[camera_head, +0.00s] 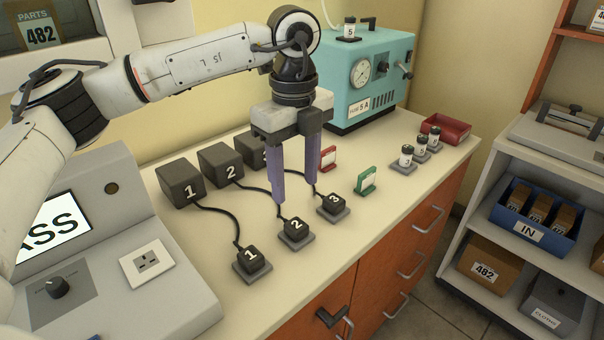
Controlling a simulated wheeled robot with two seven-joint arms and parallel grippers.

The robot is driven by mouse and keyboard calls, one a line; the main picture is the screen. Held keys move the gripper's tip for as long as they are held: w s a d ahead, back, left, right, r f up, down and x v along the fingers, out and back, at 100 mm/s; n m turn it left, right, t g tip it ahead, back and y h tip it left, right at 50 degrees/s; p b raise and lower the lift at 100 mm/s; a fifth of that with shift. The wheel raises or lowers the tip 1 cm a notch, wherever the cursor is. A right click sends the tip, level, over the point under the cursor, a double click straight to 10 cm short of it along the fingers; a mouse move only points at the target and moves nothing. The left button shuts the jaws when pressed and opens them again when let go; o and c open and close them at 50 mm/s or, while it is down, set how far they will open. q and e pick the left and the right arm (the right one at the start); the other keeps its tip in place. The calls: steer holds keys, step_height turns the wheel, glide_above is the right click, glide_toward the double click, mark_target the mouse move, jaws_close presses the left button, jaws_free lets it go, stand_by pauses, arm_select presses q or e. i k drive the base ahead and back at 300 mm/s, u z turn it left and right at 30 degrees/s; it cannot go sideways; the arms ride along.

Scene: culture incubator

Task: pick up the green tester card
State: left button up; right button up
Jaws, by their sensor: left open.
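The green tester card (366,180) stands upright on the cream counter, with a pale panel inside its green frame. A similar red card (328,158) stands behind it to the left. My left gripper (295,192) comes down over the counter, to the left of the green card. Its two purple fingers are apart and nothing shows between them. The fingers hang close to the small black blocks numbered 2 (296,229) and 3 (333,204), and they do not touch the green card. My right gripper is not in view.
Large black boxes numbered 1 (181,184) and 2 (221,164) are cabled to the small blocks. Several small cylinders (406,156) and a red tray (446,129) stand at right. A teal machine (365,80) stands behind.

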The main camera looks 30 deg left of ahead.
mark_target(364, 186)
steer(key=u, duration=0.15)
steer(key=k, duration=1)
steer(key=z, duration=0.15)
